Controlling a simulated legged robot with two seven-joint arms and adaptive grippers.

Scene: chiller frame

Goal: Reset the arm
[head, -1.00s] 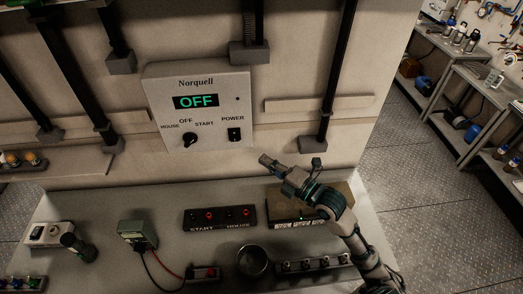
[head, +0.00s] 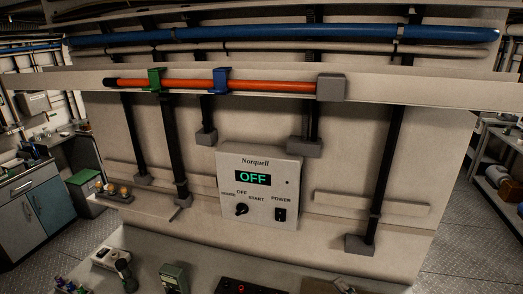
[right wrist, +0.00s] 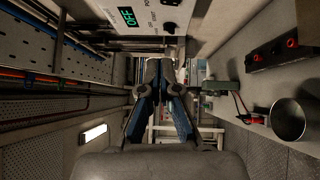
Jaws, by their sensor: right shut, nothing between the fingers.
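The grey Norquell control box (head: 260,190) is on the wall in the middle of the head view. Its green display (head: 253,177) reads OFF, and it has a black knob (head: 241,209) and a black power switch (head: 280,215). My left gripper is in neither view.
The bench (head: 200,262) below the box holds a switch panel (head: 240,287), a green-grey meter (head: 173,277) and a metal cup (right wrist: 290,119). An orange pipe (head: 270,85) with green and blue clamps runs above the box. Shelves (head: 500,180) stand at the right, with open floor beside them.

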